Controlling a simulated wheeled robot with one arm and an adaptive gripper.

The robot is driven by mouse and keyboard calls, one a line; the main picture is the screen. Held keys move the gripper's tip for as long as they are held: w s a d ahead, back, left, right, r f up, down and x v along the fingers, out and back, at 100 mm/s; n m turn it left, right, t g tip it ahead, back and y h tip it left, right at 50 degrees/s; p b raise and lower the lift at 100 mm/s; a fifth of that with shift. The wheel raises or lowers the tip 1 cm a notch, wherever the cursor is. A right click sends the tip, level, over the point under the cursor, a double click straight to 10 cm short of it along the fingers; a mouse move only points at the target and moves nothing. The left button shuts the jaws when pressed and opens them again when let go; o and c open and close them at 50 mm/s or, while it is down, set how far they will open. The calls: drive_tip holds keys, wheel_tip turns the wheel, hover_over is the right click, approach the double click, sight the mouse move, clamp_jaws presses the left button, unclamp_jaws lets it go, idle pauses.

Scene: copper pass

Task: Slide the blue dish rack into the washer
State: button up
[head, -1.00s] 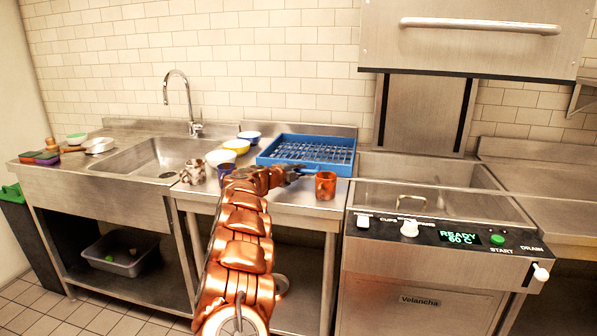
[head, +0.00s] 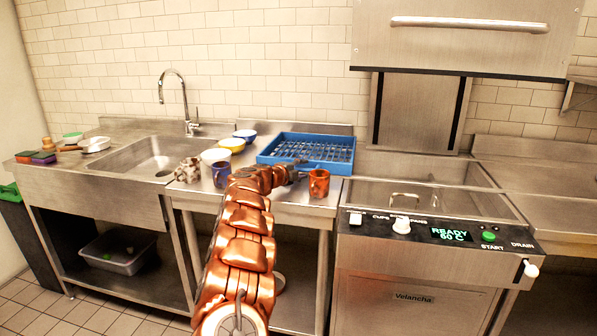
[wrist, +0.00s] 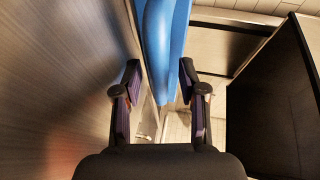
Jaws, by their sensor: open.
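The blue dish rack (head: 341,166) sits on the steel counter left of the washer (head: 400,290). It looks empty. The washer's hood (head: 465,35) is raised, and its bay (head: 400,190) is open beside the rack. My gripper (head: 296,166) is at the rack's front side and is small and partly hidden by my arm. In the wrist view my gripper (wrist: 159,78) is open, with a blue wall of the rack (wrist: 165,35) showing between and beyond the fingertips. I cannot tell whether the fingers touch it.
An orange patterned cup (head: 319,184) stands right of my gripper, near the rack's front. A blue cup (head: 221,174), a speckled cup (head: 188,170) and several bowls, one of them yellow (head: 232,145), stand left of the rack. The sink (head: 150,160) is farther left.

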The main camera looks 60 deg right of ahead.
drive_tip(key=shift+a, duration=0.15)
drive_tip(key=shift+w+a+r, duration=0.1)
drive_tip(key=shift+a+r, duration=0.2)
drive_tip(key=shift+a, duration=1.35)
drive_tip(key=shift+w+a+r, duration=0.1)
drive_tip(key=shift+a+r, duration=0.2)
drive_tip(key=shift+a, duration=1.35)
drive_tip(key=shift+w+a+r, duration=0.1)
drive_tip(key=shift+a+r, duration=0.2)
drive_tip(key=shift+a, duration=1.35)
drive_tip(key=shift+a+r, duration=0.25)
drive_tip(key=shift+a, duration=0.55)
